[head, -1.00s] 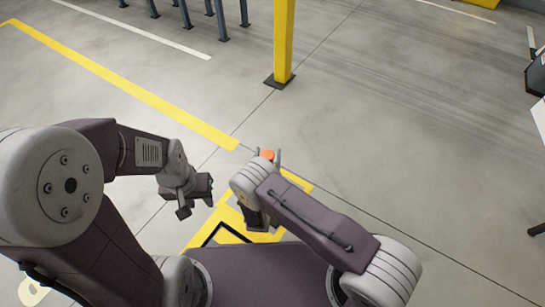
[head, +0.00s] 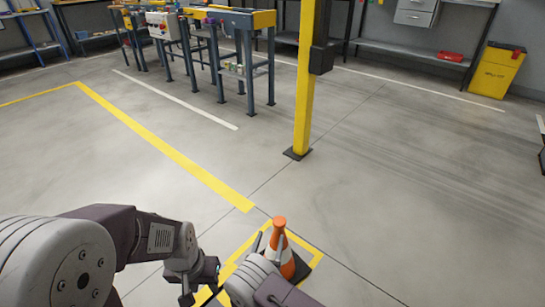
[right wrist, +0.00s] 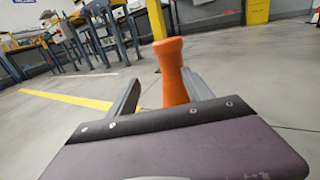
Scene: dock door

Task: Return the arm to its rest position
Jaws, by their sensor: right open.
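An orange and white traffic cone (head: 287,262) stands upright on a dark base at the bottom centre of the head view. My right gripper (head: 270,240) is open, with its fingers close to the cone on its near side. In the right wrist view the cone's orange top (right wrist: 172,72) shows between the two spread fingers; I cannot tell whether they touch it. My right arm is mostly cut off by the lower edge of the head view. My left gripper (head: 205,282) is low, left of the cone; its jaw opening is unclear.
A yellow post (head: 304,85) stands beyond the cone. A conveyor-like frame (head: 215,45) is at the back left, with a yellow bin (head: 497,70) at the back right. Yellow tape (head: 165,145) marks the floor.

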